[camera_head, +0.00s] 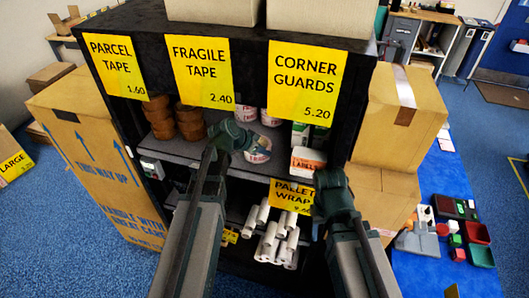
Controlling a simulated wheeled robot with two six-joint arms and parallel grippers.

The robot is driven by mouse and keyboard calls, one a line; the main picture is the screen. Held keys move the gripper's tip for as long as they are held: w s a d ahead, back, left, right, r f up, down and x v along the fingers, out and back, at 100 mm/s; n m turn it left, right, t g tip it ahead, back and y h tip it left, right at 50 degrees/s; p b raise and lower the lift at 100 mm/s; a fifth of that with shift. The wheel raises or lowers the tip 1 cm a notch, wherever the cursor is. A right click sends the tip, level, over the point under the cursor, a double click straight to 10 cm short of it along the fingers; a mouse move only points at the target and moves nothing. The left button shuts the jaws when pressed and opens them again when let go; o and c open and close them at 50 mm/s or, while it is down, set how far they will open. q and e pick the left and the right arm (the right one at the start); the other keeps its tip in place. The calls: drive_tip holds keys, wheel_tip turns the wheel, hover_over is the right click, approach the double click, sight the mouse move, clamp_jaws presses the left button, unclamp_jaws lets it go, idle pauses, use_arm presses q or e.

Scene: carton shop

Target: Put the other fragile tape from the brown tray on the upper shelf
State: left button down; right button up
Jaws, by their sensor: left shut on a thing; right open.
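My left gripper (245,140) reaches into the black rack at the upper shelf (182,148). It is shut on a white and red roll of fragile tape (259,152), partly hidden by the fingers. Behind it on the shelf stand another fragile tape roll (246,114) and one more (270,118), under the yellow FRAGILE TAPE sign (203,73). My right gripper (330,187) is open in front of the rack, near the PALLET WRAP sign (291,196). I cannot make out a brown tray.
Brown parcel tape rolls (190,122) stand left on the upper shelf, and a labels box (307,160) stands right. White rolls (278,240) fill the lower shelf. Cartons flank the rack. A red tray (476,233) and small items lie on a blue surface at right.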

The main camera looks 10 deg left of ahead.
use_arm(q)
drive_tip(key=shift+f, duration=0.1)
drive_tip(key=c, duration=0.8)
unclamp_jaws()
drive_tip(key=shift+d, duration=0.1)
drive_tip(key=shift+o, duration=0.2)
drive_tip(key=shift+r, duration=0.2)
drive_tip(key=p+v, duration=0.9)
drive_tip(key=v, duration=0.3)
